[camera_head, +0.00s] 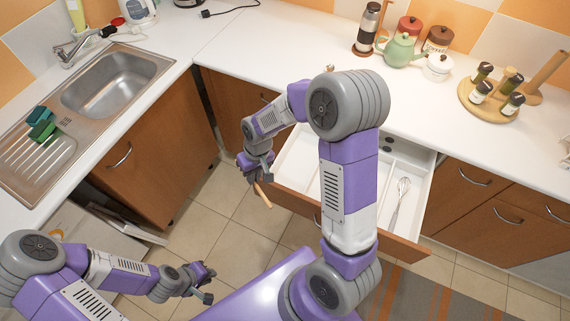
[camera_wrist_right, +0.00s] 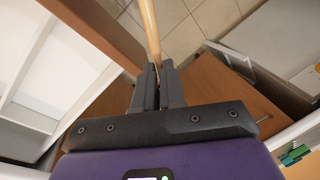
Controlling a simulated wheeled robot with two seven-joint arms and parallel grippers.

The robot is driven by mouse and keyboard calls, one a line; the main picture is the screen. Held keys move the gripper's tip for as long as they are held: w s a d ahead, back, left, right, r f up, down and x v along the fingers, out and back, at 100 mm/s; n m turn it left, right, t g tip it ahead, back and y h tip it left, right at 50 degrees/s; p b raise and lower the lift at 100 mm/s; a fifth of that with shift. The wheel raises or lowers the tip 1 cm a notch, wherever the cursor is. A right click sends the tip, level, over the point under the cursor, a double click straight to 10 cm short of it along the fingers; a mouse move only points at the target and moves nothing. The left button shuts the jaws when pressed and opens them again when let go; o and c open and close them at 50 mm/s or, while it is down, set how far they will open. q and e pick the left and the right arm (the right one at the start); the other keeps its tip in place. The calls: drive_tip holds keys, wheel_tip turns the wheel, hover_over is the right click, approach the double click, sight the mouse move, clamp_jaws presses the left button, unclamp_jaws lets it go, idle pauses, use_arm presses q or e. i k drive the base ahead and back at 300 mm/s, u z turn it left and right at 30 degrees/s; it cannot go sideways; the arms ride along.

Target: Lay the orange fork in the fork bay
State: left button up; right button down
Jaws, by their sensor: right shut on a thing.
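My right gripper (camera_head: 259,176) is shut on a slim orange-tan stick-like piece, apparently the orange fork (camera_head: 263,196), left of the open drawer. In the right wrist view my right gripper (camera_wrist_right: 158,82) has the fork (camera_wrist_right: 149,25) between its fingers, its shaft running away to the top edge; no tines can be made out. The white drawer (camera_head: 424,180) stands open with dividers, partly hidden by my right arm. Which bay is the fork bay I cannot tell. My left gripper (camera_head: 208,284) is open and empty, low at the left.
A whisk (camera_head: 398,203) lies in the drawer's right bay. The drawer's wooden front (camera_head: 395,245) is close to my right arm. A sink (camera_head: 110,82) with green sponges (camera_head: 42,126) is at the left. A teapot (camera_head: 400,50) and a spice rack (camera_head: 492,98) stand on the counter.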

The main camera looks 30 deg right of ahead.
sight(297, 170)
drive_tip(key=u, duration=1.05)
drive_tip(key=i, duration=0.95)
drive_tip(key=z, duration=2.55)
drive_tip(key=i, duration=0.5)
drive_tip(key=z, duration=0.05)
